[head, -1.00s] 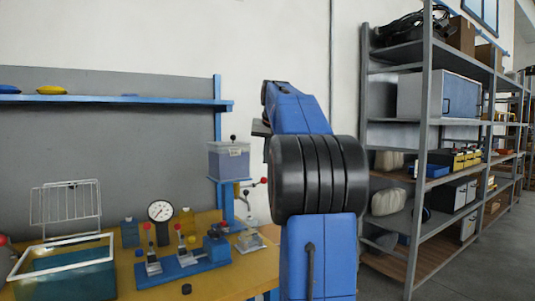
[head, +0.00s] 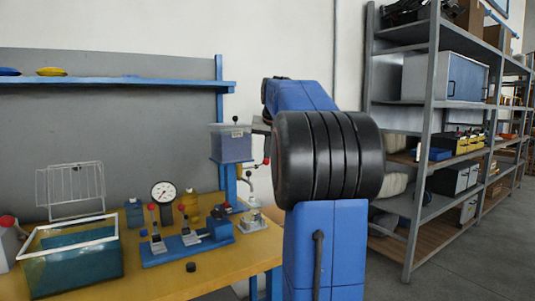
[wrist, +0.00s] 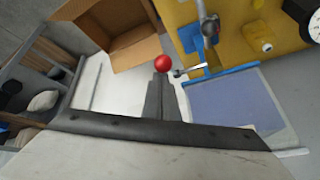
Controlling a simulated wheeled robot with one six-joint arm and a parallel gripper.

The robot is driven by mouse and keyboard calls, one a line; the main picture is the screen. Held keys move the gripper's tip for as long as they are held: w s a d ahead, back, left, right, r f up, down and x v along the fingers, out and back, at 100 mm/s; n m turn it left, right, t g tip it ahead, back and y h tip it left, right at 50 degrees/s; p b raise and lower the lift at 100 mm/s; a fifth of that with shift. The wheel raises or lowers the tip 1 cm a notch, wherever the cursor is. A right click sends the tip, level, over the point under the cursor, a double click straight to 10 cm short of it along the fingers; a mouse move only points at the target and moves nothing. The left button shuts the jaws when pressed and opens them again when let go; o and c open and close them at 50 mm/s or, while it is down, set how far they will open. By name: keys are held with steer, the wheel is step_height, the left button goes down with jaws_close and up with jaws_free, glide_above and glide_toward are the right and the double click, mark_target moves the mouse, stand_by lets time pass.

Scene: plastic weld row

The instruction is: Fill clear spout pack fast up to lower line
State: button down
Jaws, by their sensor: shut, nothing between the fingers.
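The clear spout pack (head: 252,216) appears to be the small, pale clear item standing below the tap at the table's right end. It is too small to show a fill line or level. A tank of bluish liquid (head: 231,145) is mounted on a blue post above it, and also shows in the wrist view (wrist: 235,105). A lever with a red ball knob (wrist: 163,63) sticks out beside the tank. My gripper (wrist: 161,78) is shut and empty, its fingertips close to the red knob. I cannot tell whether they touch. In the head view my arm hides the fingers.
The yellow table (head: 215,268) holds a gauge (head: 164,193), a blue clamp fixture (head: 185,247), a water bath (head: 70,260) and a wire rack (head: 75,190). An open cardboard box (wrist: 125,40) lies below in the wrist view. Grey shelving (head: 435,150) stands at the right.

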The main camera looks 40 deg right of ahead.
steer(key=shift+s+a+f+t+h, duration=0.2)
steer(key=shift+s+f+t+h, duration=0.2)
steer(key=shift+s+f+t, duration=0.6)
steer(key=shift+f+t, duration=0.4)
stand_by(0.7)
